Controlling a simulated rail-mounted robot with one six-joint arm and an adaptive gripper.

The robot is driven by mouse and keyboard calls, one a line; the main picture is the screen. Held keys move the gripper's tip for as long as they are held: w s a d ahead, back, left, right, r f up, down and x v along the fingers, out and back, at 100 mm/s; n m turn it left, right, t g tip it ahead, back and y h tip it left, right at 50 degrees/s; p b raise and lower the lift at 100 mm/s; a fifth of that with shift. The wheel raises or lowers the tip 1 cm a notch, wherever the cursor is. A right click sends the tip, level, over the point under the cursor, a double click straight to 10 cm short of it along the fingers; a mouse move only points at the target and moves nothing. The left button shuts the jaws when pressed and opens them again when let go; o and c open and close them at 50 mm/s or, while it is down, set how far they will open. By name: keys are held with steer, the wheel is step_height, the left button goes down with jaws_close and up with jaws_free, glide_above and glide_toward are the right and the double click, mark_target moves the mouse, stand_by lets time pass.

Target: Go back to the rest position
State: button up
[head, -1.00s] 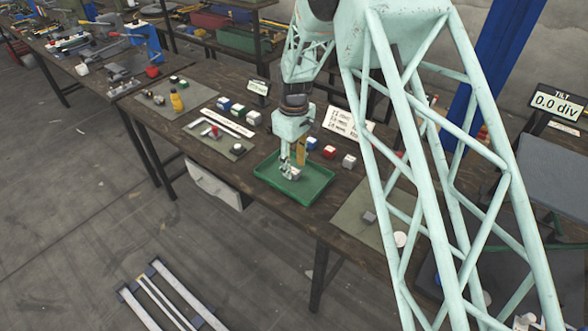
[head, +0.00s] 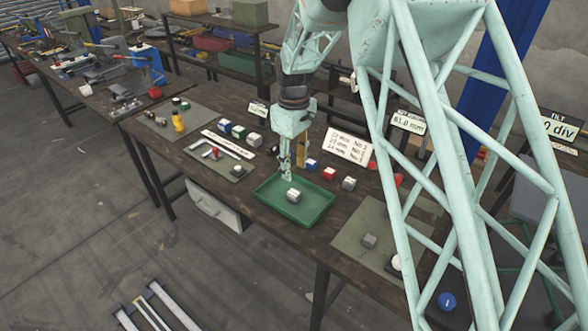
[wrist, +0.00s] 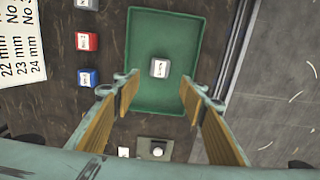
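My gripper (head: 287,176) hangs at the back left edge of the green tray, above tray level. In the wrist view its two fingers (wrist: 160,88) are wide apart with nothing between them. A grey block with a white label on top (head: 293,195) sits in the green tray (head: 309,220). In the wrist view the block (wrist: 159,68) lies ahead of the fingertips, apart from them, near the middle of the tray (wrist: 157,22).
Blue (head: 311,165), red (head: 329,173) and grey (head: 348,183) blocks stand behind the tray, near a white sign (head: 348,146). A grey mat (head: 345,222) lies to the right.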

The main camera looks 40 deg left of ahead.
stand_by(0.8)
steer(key=w+d+r+m+b, duration=0.1)
steer(key=w+d+r+m, duration=0.1)
steer(key=d+r, duration=0.7)
steer(key=w+d+r+m, duration=0.25)
steer(key=d+r, duration=0.25)
steer(key=d, duration=0.8)
steer(key=s+d+r+m+b, duration=0.15)
steer(key=d+r, duration=0.35)
steer(key=d, duration=0.7)
steer(key=s+d+r+m, duration=0.25)
steer(key=d+r, duration=0.35)
steer(key=d, duration=0.5)
steer(key=s+d+r+m+t+b, duration=0.15)
steer(key=s+d+r+m, duration=0.35)
steer(key=s+d, duration=1)
steer(key=s+d+m+t, duration=0.1)
steer(key=s+d, duration=0.3)
steer(key=s, duration=0.5)
steer(key=s+d+m+t, duration=0.1)
steer(key=s+d+m, duration=0.2)
steer(key=s, duration=0.7)
steer(key=shift+d+f, duration=0.15)
steer(key=shift+d, duration=0.3)
